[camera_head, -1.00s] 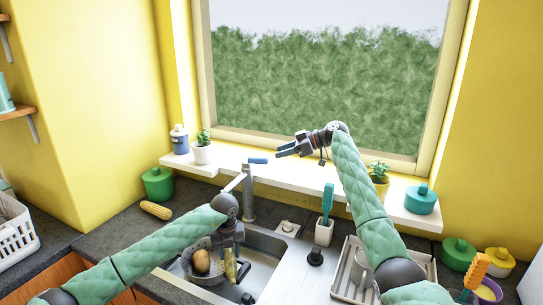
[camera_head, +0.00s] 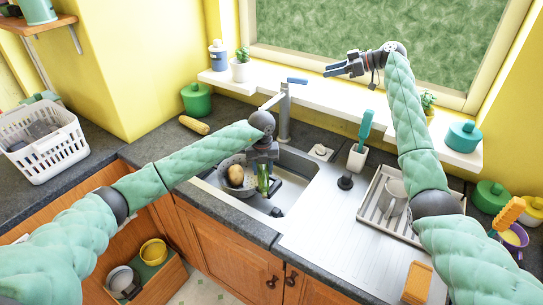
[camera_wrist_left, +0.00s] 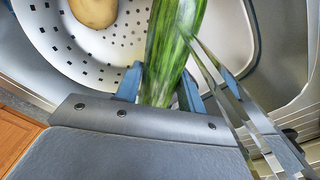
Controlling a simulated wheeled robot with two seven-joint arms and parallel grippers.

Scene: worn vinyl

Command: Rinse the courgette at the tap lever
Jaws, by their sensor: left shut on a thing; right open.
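The green courgette (camera_head: 263,179) hangs from my left gripper (camera_head: 264,163) over the sink, beside the colander. In the left wrist view, my left gripper (camera_wrist_left: 160,85) has its blue fingers on either side of the striped courgette (camera_wrist_left: 172,45). A shiny, streaky band crosses beside it; I cannot tell what it is. The grey tap (camera_head: 284,113) stands behind the sink, with a blue tap lever (camera_head: 297,81) on top. My left wrist is just below and in front of the spout. My right gripper (camera_head: 337,70) is open and empty, in front of the window, to the right of the lever.
The colander (camera_head: 232,187) in the sink (camera_head: 290,199) holds a potato (camera_head: 235,175). Corn (camera_head: 194,125) and a green jar (camera_head: 196,99) are left of the tap. A brush holder (camera_head: 357,158) and dish rack (camera_head: 372,214) stand right. A white basket (camera_head: 48,150) is far left.

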